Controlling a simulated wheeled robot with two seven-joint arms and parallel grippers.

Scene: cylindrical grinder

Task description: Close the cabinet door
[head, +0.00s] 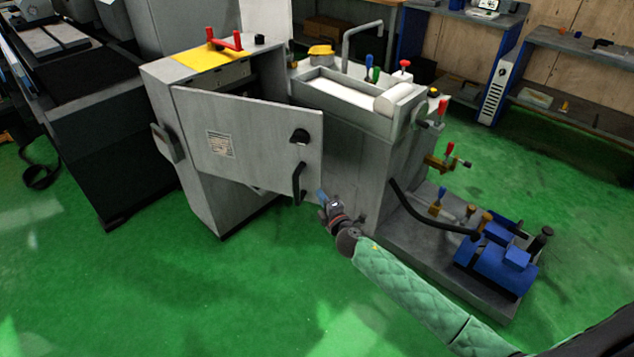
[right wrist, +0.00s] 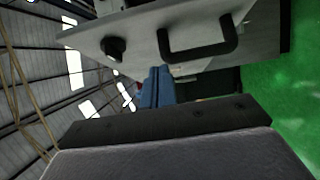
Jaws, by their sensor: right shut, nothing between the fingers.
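The grey cabinet (head: 207,205) stands left of centre in the head view. Its door (head: 255,140) is hinged at the left and stands ajar, swung out toward me. The door has a label, a round black knob (head: 299,136) and a black bar handle (head: 298,183) near its free edge. My right gripper (head: 322,197) is shut and empty, just right of the handle near the door's free lower corner. In the right wrist view its blue fingers (right wrist: 157,88) are together below the door panel and handle (right wrist: 198,42). I cannot tell whether they touch the door. My left gripper is not in view.
A grey tank unit (head: 345,105) with a spout and coloured valves stands right of the cabinet. A blue pump (head: 497,258) sits on a low base at the right. A dark machine (head: 100,140) stands at the left. Green floor in front is clear.

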